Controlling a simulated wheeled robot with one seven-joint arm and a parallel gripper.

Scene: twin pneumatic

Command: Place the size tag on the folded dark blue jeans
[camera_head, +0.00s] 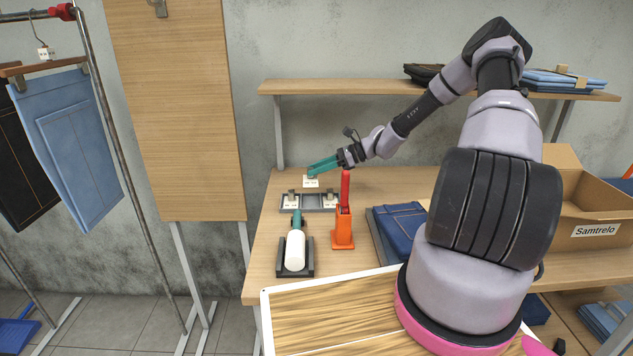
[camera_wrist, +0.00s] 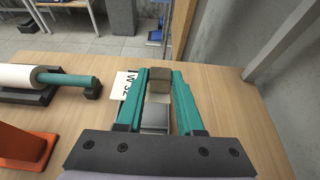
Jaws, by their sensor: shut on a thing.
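My gripper (camera_head: 316,166) has teal fingers and is shut on a size tag, a white card with a small brown block on top. The held tag (camera_head: 311,183) hangs just above the grey tag tray (camera_head: 319,210). The folded dark blue jeans (camera_head: 402,222) lie on the table to the right, partly hidden by my arm.
Other tags stand in the tray. A white roller (camera_head: 295,251) in a black cradle and an orange holder (camera_head: 344,228) with a red-handled tool stand in front of it. A cardboard box (camera_head: 597,207) is at right. A shelf (camera_head: 330,87) runs above the table's back.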

